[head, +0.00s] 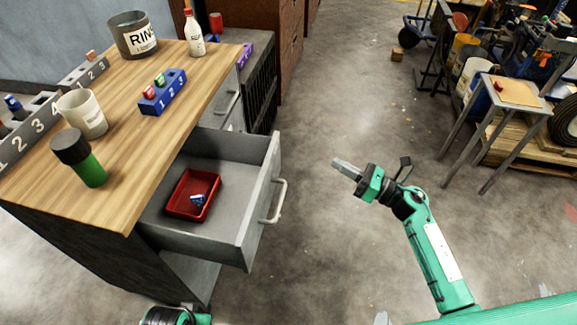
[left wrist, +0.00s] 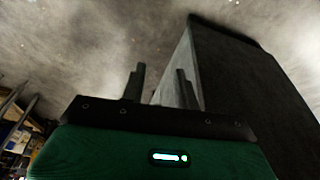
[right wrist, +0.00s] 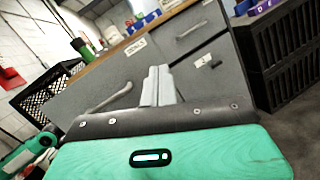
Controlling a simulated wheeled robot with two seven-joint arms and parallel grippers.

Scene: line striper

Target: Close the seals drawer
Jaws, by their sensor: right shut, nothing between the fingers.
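The seals drawer (head: 255,215) is pulled well out of the wooden-topped cabinet. A red tray (head: 180,208) with a small blue item (head: 198,200) lies inside it. Its pale bar handle (head: 275,202) faces right; the handle also shows in the right wrist view (right wrist: 110,98), near a small label (right wrist: 135,46) that seems to read SEALS. My right gripper (head: 338,163) is shut and empty, to the right of the handle and apart from it, pointing toward the drawer. My left gripper (left wrist: 160,78) is open and empty, low beside a dark panel; only its back shows at the head view's bottom edge.
The cabinet top (head: 140,95) holds a blue numbered block (head: 162,92), a green bottle with a black cap (head: 80,158), a white cup (head: 82,113) and a RINGS pot (head: 133,35). The floor right of the drawer is clear. A small table (head: 505,95) stands far right.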

